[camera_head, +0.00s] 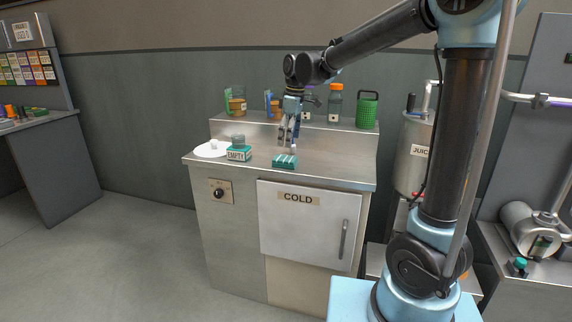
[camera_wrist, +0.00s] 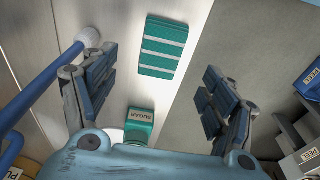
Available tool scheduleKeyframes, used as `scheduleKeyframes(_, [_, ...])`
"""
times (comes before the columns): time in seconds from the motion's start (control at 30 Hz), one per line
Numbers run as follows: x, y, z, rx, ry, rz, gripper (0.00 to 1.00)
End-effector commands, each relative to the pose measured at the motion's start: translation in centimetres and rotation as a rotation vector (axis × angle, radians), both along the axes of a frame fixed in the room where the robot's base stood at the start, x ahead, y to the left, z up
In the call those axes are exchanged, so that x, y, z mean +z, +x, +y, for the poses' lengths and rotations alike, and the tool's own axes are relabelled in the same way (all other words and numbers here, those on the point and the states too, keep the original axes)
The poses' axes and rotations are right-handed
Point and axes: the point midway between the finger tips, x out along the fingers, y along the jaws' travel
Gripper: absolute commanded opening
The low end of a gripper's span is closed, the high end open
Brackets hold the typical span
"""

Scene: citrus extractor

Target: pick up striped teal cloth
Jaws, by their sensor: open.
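The striped teal cloth (camera_head: 284,162) lies folded on the metal counter, near its front edge above the door marked COLD. In the wrist view the cloth (camera_wrist: 163,47) shows whole, teal with pale stripes, at the top centre beyond my fingers. My gripper (camera_head: 289,143) points down above the counter, just behind the cloth in the head view. In the wrist view my gripper (camera_wrist: 160,82) has its fingers spread wide with nothing between them. The cloth looks apart from both fingers.
On the back ledge are an orange-capped bottle (camera_head: 335,103), a green perforated container (camera_head: 366,110) and jars. The counter (camera_head: 335,172) right of the cloth is clear.

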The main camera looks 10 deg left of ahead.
Motion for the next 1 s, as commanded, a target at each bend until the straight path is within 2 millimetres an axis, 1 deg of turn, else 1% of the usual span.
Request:
scheduleKeyframes(0.03, [-0.8,0.0,0.1,0.0,0.0,0.0,0.78])
scheduleKeyframes(0.1, [-1.6,0.0,0.2,0.0,0.0,0.0,0.78])
scheduleKeyframes(0.2, [-2.5,0.0,0.3,0.0,0.0,0.0,0.78])
scheduleKeyframes(0.37, [-3.2,0.0,0.4,-0.001,0.0,0.0,0.78])
scheduleKeyframes(0.43, [-3.8,0.0,0.5,-0.001,0.0,0.0,0.78])
scheduleKeyframes(0.6, [-6.0,-0.1,1.0,-0.001,0.0,0.0,0.78])
scheduleKeyframes(0.73, [-7.4,-0.1,1.1,-0.002,0.0,0.0,0.78])
scheduleKeyframes(0.83, [-7.9,-0.1,1.2,-0.002,0.0,0.0,0.78])
scheduleKeyframes(1.0, [-8.0,-0.1,1.2,-0.001,0.0,0.0,0.78])
